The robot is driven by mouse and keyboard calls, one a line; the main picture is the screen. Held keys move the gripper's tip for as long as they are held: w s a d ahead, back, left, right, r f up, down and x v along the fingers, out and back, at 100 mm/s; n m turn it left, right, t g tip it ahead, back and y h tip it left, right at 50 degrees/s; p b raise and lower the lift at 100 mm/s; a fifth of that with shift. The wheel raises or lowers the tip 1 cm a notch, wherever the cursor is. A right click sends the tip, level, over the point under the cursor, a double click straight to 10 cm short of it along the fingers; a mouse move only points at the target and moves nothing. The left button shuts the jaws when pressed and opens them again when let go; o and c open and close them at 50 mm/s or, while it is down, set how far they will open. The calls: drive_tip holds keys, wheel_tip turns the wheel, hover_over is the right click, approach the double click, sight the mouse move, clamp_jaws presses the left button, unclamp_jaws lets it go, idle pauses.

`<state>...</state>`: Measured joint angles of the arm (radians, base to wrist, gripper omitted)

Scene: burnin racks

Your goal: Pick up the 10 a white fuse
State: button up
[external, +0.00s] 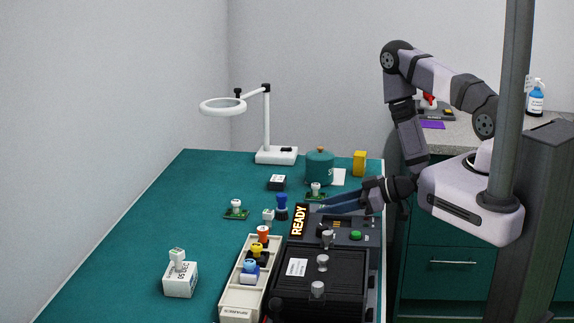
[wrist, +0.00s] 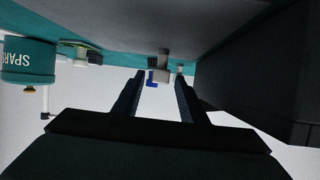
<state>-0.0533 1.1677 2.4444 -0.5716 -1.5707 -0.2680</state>
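Several white fuse-like pieces stand about, and I cannot read a 10 A mark on any. One white piece (external: 268,215) stands on the mat near the spares tray. Two more sit on small green boards, one at left (external: 236,205) and one farther back (external: 316,188). Another white piece (external: 178,254) is on top of a white labelled box (external: 180,280). My gripper (external: 323,206) is level above the table's right side, fingers pointing left. In the wrist view my gripper (wrist: 160,76) is open and empty, with a pale piece (wrist: 161,68) and a blue piece (wrist: 151,78) beyond the fingertips.
The spares tray (external: 229,300) holds orange, yellow and blue pieces. A teal canister (external: 320,167), yellow block (external: 360,163) and lamp (external: 266,120) stand behind. The left mat is mostly clear.

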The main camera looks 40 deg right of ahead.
clamp_jaws()
drive_tip(key=shift+r, duration=0.1)
drive_tip(key=shift+r, duration=0.7)
wheel_tip(320, 180, up, 8)
drive_tip(key=p, duration=0.5)
drive_tip(key=shift+r+p, duration=0.25)
drive_tip(key=shift+p, duration=0.05)
